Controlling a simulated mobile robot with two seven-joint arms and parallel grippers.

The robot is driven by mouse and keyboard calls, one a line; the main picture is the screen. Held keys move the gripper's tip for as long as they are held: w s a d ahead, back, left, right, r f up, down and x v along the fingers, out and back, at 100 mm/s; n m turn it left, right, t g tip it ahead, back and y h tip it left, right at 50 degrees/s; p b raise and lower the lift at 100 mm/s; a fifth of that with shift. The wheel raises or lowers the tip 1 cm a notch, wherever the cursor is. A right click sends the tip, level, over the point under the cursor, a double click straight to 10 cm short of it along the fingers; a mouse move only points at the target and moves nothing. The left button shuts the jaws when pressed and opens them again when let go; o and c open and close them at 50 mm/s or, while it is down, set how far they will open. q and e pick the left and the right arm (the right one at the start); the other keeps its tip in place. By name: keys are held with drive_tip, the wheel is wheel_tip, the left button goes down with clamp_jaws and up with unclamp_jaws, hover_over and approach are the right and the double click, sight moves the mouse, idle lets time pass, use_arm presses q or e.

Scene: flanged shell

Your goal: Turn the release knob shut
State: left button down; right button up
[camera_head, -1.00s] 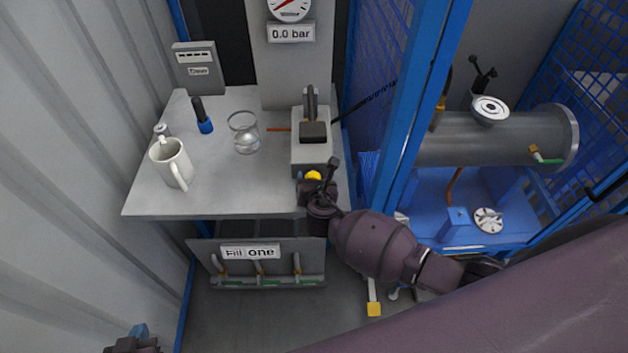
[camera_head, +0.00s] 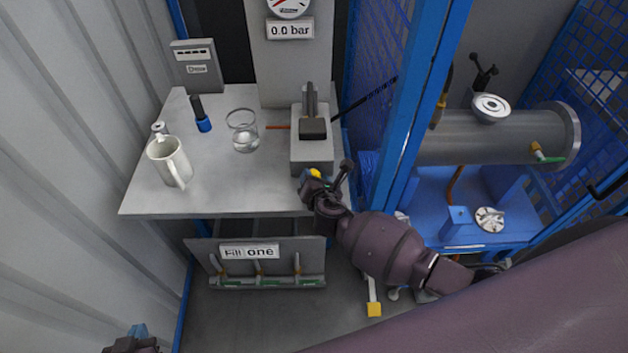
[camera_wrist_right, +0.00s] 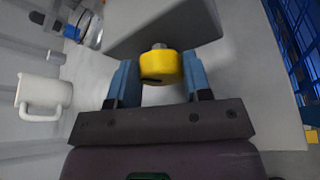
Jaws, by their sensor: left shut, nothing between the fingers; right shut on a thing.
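The release knob is a yellow round knob (camera_wrist_right: 161,67) on a short metal stem at the front of a grey block-shaped pump (camera_head: 312,155). In the head view only a bit of the yellow knob (camera_head: 315,173) shows above my gripper. My right gripper (camera_head: 310,180) is shut on the knob. In the right wrist view the blue fingers of my right gripper (camera_wrist_right: 161,78) stand on either side of it, and a dark mark shows on its lower face. My left gripper (camera_head: 135,340) is partly in view at the lower left edge, shut and empty, away from the bench.
A white mug (camera_head: 170,162), a glass beaker (camera_head: 243,131) and a blue-black pen-like item (camera_head: 201,115) stand on the grey bench (camera_head: 225,195). The gauge sign (camera_head: 290,28) reads 0.0 bar. A blue frame post (camera_head: 415,110) rises right of the bench.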

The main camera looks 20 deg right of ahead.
drive_tip(key=shift+d+f+m+t+y+b, duration=0.15)
drive_tip(key=shift+m+y+b, duration=0.1)
drive_tip(key=shift+m+b, duration=0.35)
drive_tip(key=shift+a+f+m+t+y+b, duration=0.15)
drive_tip(key=shift+m+y+b, duration=0.1)
drive_tip(key=shift+m+b, duration=0.3)
drive_tip(key=shift+d+r, duration=0.1)
drive_tip(key=shift+r, duration=0.05)
drive_tip(key=shift+m, duration=0.25)
drive_tip(key=o, duration=0.9)
drive_tip(key=shift+s, duration=0.1)
drive_tip(key=shift+d, duration=0.15)
